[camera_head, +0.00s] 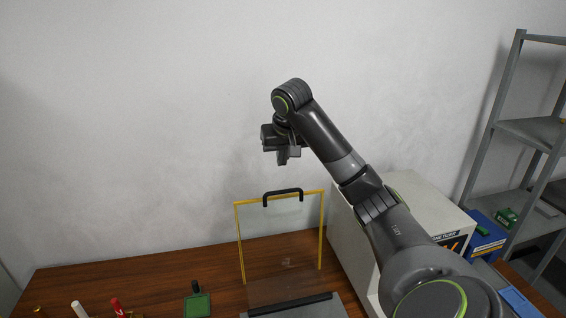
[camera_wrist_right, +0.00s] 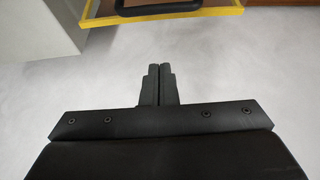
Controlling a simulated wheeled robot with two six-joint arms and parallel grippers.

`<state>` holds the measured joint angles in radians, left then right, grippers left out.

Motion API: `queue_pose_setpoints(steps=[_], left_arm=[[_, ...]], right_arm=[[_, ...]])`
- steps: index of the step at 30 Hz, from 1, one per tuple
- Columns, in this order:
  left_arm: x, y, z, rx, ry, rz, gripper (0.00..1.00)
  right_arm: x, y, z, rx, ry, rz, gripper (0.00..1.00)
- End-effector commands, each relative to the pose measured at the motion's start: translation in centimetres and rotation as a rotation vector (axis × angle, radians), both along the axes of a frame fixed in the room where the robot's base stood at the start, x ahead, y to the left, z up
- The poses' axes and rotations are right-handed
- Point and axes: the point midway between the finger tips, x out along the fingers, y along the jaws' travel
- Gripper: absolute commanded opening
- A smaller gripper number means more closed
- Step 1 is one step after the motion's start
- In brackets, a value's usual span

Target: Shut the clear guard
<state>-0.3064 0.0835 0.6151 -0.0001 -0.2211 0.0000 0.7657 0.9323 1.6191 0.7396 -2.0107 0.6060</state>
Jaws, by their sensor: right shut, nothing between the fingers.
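The clear guard (camera_head: 281,240) stands upright on the table in the head view, with a yellow frame and a black handle (camera_head: 283,192) on its top edge. Its yellow edge (camera_wrist_right: 215,13) and black handle (camera_wrist_right: 157,12) also show at the top of the right wrist view. My right gripper (camera_head: 283,160) is above the handle in the head view, apart from it. It is shut and empty, and its fingers also show in the right wrist view (camera_wrist_right: 159,72). My left gripper is not in view.
A pale box-shaped machine (camera_head: 421,207) stands right of the guard, partly behind my right arm. A grey shelf rack (camera_head: 527,130) and a blue bin (camera_head: 484,236) are further right. A green item (camera_head: 197,305) and several small red and white pieces stand on the wooden table (camera_head: 130,275) at left.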

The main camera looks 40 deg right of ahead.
Motion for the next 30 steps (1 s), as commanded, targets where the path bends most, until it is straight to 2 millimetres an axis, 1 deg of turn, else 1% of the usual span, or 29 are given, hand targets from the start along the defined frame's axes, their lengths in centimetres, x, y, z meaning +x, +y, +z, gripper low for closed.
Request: queue_pose_setpoints(steps=[1,6,8,10,11,13,21,25,30], left_arm=[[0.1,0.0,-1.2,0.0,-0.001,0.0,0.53],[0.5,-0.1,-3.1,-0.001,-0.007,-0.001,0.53],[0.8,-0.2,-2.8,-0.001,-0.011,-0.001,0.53],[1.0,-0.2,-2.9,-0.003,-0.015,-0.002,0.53],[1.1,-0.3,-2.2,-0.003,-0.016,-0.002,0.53],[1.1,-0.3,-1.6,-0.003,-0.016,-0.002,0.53],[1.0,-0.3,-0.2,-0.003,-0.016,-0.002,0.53],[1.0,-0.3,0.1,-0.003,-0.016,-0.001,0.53],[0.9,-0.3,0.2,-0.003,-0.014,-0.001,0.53]], right_arm=[[0.2,-0.1,-1.1,0.002,0.0,-0.001,0.0],[0.8,-0.4,-2.5,0.001,-0.001,-0.001,0.0],[1.2,-0.6,-3.4,0.004,0.004,-0.001,0.0],[1.7,-1.0,-4.8,0.002,0.006,-0.001,0.0],[1.9,-1.0,-5.0,0.004,0.006,-0.001,0.0],[2.4,-1.4,-6.4,0.003,0.006,-0.001,0.0],[-0.1,-0.1,-6.5,-0.002,0.0,0.0,0.0],[-0.8,0.3,-6.7,-0.001,0.001,0.001,0.0],[-1.1,0.5,-6.8,0.0,0.0,0.0,0.0]])
